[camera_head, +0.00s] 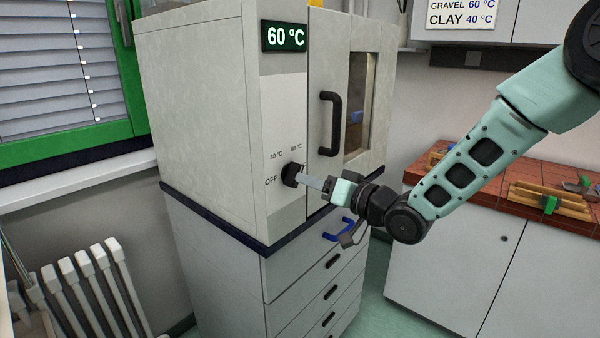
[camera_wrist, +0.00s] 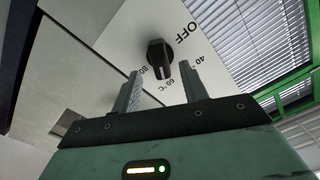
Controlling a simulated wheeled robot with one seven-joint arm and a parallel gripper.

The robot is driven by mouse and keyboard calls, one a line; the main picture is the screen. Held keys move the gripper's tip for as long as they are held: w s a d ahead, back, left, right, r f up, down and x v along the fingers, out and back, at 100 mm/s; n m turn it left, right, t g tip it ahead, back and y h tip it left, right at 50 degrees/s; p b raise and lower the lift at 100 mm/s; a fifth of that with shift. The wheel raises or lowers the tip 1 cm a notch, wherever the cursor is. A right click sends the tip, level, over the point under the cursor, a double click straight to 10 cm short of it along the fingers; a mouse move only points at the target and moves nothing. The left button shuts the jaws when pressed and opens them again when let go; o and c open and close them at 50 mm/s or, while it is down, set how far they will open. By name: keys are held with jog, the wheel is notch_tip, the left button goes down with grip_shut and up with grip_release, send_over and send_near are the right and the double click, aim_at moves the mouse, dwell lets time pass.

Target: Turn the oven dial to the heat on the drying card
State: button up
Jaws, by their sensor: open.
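The oven dial (camera_head: 290,174) is a black knob on the pale front panel of the oven (camera_head: 200,110). In the wrist view the dial (camera_wrist: 160,55) has its white mark toward the 60 °C label. The oven display (camera_head: 284,37) reads 60 °C in white on green. The drying card (camera_head: 461,14) at the top right shows GRAVEL 60 °C and CLAY 40 °C; its top is cut off. My gripper (camera_head: 309,181) is at the dial. In the wrist view my gripper (camera_wrist: 160,68) is open, one finger each side of the dial; I cannot tell whether they touch it.
The oven door with a black handle (camera_head: 330,123) is right of the dial. A tiled bench (camera_head: 495,187) with wooden trays stands right. A radiator (camera_head: 95,290) and window (camera_head: 60,70) are left.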

aim_at(294, 175)
jog(key=shift+p+x, duration=0.4)
jog(key=shift+x, duration=1.75)
grip_shut()
jog(key=shift+f+b, duration=0.1)
jog(key=shift+b, duration=0.3)
jog(key=shift+n+b, duration=5.9)
jog(key=shift+b, duration=1.65)
